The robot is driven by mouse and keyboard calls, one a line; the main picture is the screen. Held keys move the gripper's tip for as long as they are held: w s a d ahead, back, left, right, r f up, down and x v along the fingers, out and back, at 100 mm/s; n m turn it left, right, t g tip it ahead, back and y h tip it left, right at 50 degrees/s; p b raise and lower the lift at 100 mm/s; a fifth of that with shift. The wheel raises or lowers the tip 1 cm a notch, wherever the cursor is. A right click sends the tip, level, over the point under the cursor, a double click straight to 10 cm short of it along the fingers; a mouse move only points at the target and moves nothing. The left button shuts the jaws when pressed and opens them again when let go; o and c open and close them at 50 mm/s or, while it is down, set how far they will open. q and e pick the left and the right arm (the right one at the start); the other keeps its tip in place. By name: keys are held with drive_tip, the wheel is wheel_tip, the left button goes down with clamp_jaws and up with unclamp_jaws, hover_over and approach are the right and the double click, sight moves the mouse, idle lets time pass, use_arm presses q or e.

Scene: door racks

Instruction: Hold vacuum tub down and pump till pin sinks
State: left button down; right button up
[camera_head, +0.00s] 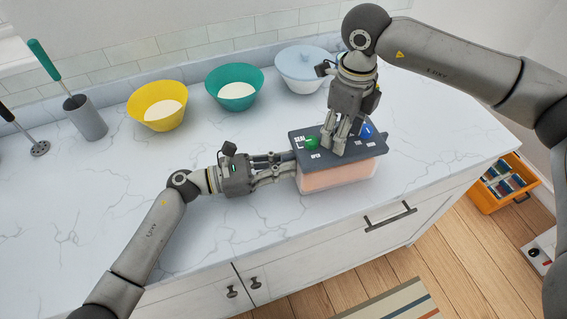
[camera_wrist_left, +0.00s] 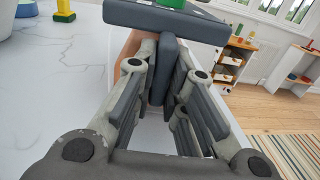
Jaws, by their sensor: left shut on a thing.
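The vacuum tub (camera_head: 340,178) is a clear box with pinkish-orange contents and a dark grey lid (camera_head: 372,150), near the counter's front edge. A green round piece (camera_head: 312,142) stands up on the lid's left part beside white lettering, and also shows in the left wrist view (camera_wrist_left: 171,3). A blue piece (camera_head: 367,130) is on the lid's right part, partly behind my right gripper. My left gripper (camera_head: 292,165) is at the tub's left side, just under the lid, shut on the tub. My right gripper (camera_head: 339,146) points down onto the lid's middle; its finger gap is unclear.
A yellow bowl (camera_head: 157,119), a teal bowl (camera_head: 235,104) and a lidded pale bowl (camera_head: 303,84) stand along the back. A grey cup (camera_head: 88,124) holds a green-handled tool at left. An orange crate (camera_head: 487,203) is at right.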

drive_tip(key=shift+r, duration=3.6)
use_arm(q)
drive_tip(key=c, duration=1.4)
unclamp_jaws()
drive_tip(key=shift+a, duration=0.1)
drive_tip(key=v, duration=1.2)
drive_tip(key=shift+r, duration=0.1)
